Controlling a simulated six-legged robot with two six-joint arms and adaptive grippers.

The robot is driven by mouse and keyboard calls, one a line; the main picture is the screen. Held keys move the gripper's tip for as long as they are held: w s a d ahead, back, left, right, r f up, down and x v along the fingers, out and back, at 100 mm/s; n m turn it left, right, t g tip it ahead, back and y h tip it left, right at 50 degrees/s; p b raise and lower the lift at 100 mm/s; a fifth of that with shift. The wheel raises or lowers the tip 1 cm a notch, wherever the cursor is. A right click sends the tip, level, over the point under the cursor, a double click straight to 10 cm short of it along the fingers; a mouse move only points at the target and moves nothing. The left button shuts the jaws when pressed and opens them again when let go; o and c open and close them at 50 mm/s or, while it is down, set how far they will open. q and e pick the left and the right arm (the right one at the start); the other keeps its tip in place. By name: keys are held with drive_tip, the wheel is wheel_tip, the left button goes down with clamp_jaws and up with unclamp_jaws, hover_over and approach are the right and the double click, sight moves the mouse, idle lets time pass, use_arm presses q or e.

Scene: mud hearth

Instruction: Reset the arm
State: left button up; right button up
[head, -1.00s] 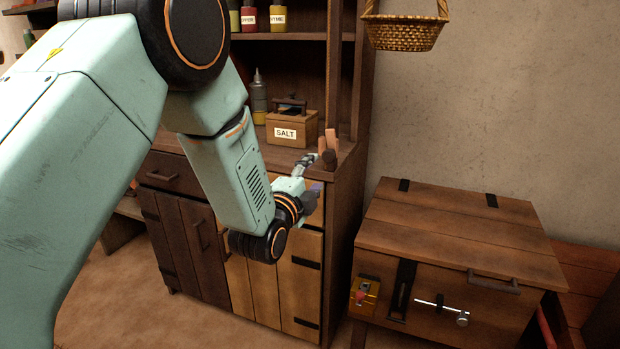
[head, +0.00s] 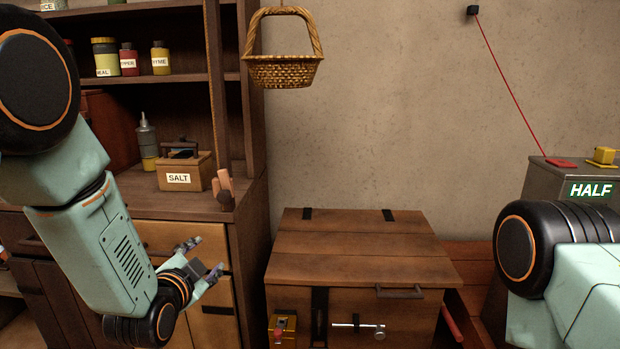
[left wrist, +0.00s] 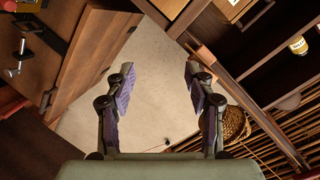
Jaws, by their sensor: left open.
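My left arm comes in from the left in the head view. Its gripper (head: 205,258) is open and empty, in front of the cabinet's light drawer. In the left wrist view the two fingers (left wrist: 160,95) stand wide apart with nothing between them, and the bare wall shows behind. My right arm shows at the right edge of the head view; its gripper is out of the picture.
A wooden chest (head: 360,250) with a latch stands right of the cabinet. A SALT box (head: 187,173) sits on the cabinet counter. A wicker basket (head: 284,70) hangs above. A grey box marked HALF (head: 560,178) stands at right. The wall between is clear.

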use_arm(q)
drive_tip(key=s+f+n+g, duration=1)
drive_tip(key=s+f, duration=1.3)
drive_tip(key=s, duration=0.2)
drive_tip(key=s+f+g, duration=0.2)
drive_tip(key=s, duration=0.7)
drive_tip(key=s+f+g, duration=0.3)
drive_tip(key=s, duration=0.5)
drive_tip(key=shift+s+a+n, duration=0.25)
drive_tip(key=shift+s+n, duration=0.05)
drive_tip(key=shift+s, duration=0.1)
